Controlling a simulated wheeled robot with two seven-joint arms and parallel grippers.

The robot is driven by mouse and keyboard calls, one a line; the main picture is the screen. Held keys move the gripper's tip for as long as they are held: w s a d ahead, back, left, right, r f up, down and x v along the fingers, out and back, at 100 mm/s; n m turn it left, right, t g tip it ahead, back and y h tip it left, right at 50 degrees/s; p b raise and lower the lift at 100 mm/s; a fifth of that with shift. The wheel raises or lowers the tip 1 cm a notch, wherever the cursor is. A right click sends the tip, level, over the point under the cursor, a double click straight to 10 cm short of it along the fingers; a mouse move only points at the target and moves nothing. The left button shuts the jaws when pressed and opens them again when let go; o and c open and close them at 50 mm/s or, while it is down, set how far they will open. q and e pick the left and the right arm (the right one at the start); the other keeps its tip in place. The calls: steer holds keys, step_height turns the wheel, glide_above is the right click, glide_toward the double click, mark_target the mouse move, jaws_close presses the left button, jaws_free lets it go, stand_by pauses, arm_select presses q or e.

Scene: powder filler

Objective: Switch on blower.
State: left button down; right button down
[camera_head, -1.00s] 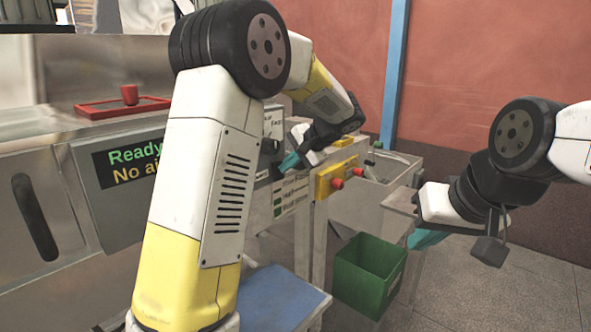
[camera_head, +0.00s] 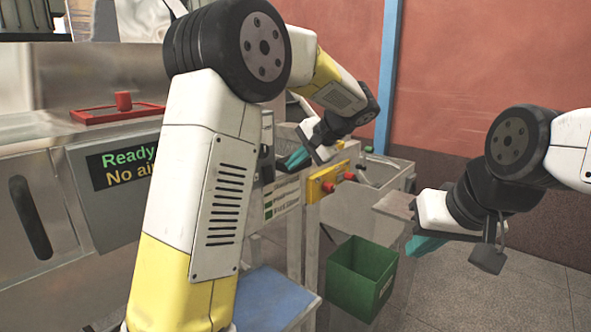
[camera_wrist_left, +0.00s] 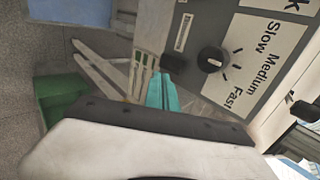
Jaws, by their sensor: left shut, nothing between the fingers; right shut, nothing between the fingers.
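A grey control panel (camera_wrist_left: 245,75) shows in the left wrist view, with a round black dial (camera_wrist_left: 212,60) beside the words Slow, Medium and Fast. A second black knob (camera_wrist_left: 173,64) sits at the panel's edge. No label reading blower is legible. My left gripper (camera_head: 291,161) is shut and empty, near the panel's side in the head view. Its teal fingertips (camera_wrist_left: 162,88) appear just below the second knob in the wrist view; I cannot tell whether they touch. A display (camera_head: 125,167) reads "Ready" and "No ai", cut off by my arm. My right gripper (camera_head: 425,245) is shut and empty.
A yellow box (camera_head: 324,182) with red buttons stands right of the left gripper. A green bin (camera_head: 362,275) and a blue-topped surface (camera_head: 272,298) are below. A red tray (camera_head: 90,117) with a red piece lies on the machine at left. Floor at right is clear.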

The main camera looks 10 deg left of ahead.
arm_select(q)
steer(key=v, duration=0.5)
steer(key=shift+d+r, duration=0.1)
steer(key=shift+r, duration=0.25)
steer(key=shift+s+f+h, duration=0.3)
steer(key=shift+s+f, duration=0.15)
steer(key=shift+f, duration=0.25)
glide_toward(269, 181)
step_height(269, 181, down, 4)
steer(key=w+a, duration=0.2)
steer(key=shift+a+f, duration=0.1)
steer(key=shift+a, duration=0.25)
steer(key=shift+w+a, duration=0.25)
steer(key=shift+a, duration=0.1)
steer(key=shift+f, duration=0.1)
